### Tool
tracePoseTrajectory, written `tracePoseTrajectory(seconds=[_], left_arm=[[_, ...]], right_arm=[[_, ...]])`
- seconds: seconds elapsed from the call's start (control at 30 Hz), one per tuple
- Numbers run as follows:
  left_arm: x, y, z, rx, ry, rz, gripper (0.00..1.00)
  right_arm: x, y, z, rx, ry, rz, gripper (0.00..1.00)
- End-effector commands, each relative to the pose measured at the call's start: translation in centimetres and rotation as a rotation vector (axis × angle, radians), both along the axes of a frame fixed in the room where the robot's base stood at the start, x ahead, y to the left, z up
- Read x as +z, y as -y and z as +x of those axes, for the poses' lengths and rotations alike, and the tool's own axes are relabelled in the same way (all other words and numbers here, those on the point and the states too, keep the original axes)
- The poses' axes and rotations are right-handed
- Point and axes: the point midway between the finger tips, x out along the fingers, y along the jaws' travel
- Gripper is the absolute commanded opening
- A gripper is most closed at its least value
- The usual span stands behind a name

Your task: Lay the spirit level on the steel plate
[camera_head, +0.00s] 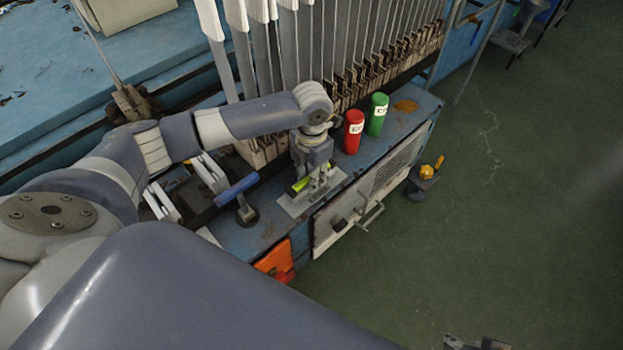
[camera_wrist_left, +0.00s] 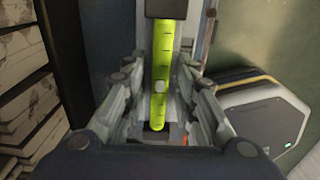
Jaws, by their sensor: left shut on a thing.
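My left gripper (camera_head: 318,181) is over the steel plate (camera_head: 296,205), pointing down, and is shut on the spirit level (camera_head: 302,184). The level is yellow-green, and part of it is hidden by the fingers in the head view. The plate is a flat grey sheet on the blue bench top. I cannot tell whether the level touches it. Grey tips of my right gripper (camera_head: 476,344) show at the bottom edge, mostly cut off.
A red canister (camera_head: 353,132) and a green canister (camera_head: 377,115) stand right of the left gripper. Tall white sock boards (camera_head: 240,50) rise behind. The bench front (camera_head: 375,185) drops to open green floor.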

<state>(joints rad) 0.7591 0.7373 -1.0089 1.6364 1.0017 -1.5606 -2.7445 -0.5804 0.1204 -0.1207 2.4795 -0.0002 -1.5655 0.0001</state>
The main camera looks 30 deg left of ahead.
Motion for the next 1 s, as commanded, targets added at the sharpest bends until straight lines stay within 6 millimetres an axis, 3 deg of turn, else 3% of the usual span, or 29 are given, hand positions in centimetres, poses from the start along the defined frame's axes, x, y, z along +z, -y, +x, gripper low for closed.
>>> tracePoseTrajectory(seconds=[0.03,0.13,0.47,0.5,0.57,1.0], left_arm=[[-0.8,0.04,0.01,0.0,0.001,-0.001,0.0],[-1.25,0.02,0.0,0.0,0.001,0.0,0.0],[-1.45,0.0,-0.01,0.0,0.001,0.0,0.0],[-1.47,-0.01,-0.02,0.0,0.001,0.0,0.33],[-1.47,-0.01,-0.03,0.0,0.001,0.0,0.46],[-0.58,0.03,0.04,0.0,0.004,-0.001,0.46]], right_arm=[[-0.07,-0.32,1.1,0.004,0.044,0.01,0.4],[0.17,-0.55,1.91,0.007,0.079,0.016,0.4],[0.25,-0.51,1.77,0.007,0.074,0.015,0.4],[0.22,-0.51,1.75,0.006,0.073,0.016,0.4],[0.22,-0.51,1.75,0.006,0.073,0.016,0.4],[0.46,-0.5,1.81,0.005,0.075,0.015,0.4]])
